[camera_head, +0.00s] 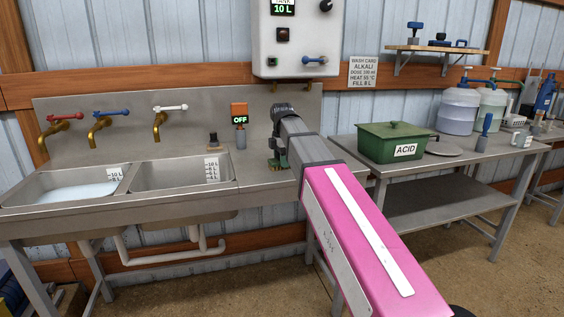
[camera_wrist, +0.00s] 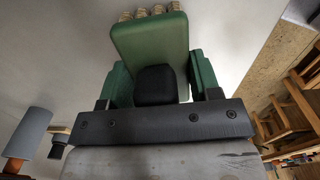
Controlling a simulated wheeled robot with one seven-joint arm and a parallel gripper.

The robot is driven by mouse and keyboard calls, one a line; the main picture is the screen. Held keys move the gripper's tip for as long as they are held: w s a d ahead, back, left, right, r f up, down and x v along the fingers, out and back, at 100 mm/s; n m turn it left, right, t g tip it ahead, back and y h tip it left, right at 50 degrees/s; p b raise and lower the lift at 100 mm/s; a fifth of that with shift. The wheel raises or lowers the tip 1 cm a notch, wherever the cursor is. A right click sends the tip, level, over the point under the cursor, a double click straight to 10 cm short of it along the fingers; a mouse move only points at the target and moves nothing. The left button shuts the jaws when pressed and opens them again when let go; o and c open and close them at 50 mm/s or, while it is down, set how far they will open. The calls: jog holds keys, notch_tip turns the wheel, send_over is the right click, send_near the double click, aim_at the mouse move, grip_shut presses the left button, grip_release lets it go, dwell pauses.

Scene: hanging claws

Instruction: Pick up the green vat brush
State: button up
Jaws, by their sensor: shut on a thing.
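The green vat brush (camera_wrist: 150,42) shows large in the wrist view, a green block with tan bristle tufts along its far edge and a black part on its near side. My gripper (camera_wrist: 160,80) is shut on it, with a finger at each side. I cannot tell whether the brush touches the counter.
Two sink basins (camera_head: 180,173) lie to the left, the left one holding pale liquid. An orange OFF box (camera_head: 239,110) is close left of my gripper. A control box (camera_head: 295,40) hangs above. A green ACID vat (camera_head: 393,142) stands on the right table.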

jog(key=shift+r, duration=0.1)
jog(key=shift+r, duration=0.45)
jog(key=r, duration=0.2)
jog(key=a+r, duration=0.1)
jog(key=shift+s+r, duration=0.25)
jog(key=shift+r, duration=0.1)
jog(key=s+a+r, duration=0.5)
jog(key=a+r, duration=0.1)
jog(key=a, duration=0.3)
jog(key=shift+s+r, duration=0.15)
jog(key=shift+s, duration=0.05)
jog(key=shift+o, duration=0.8)
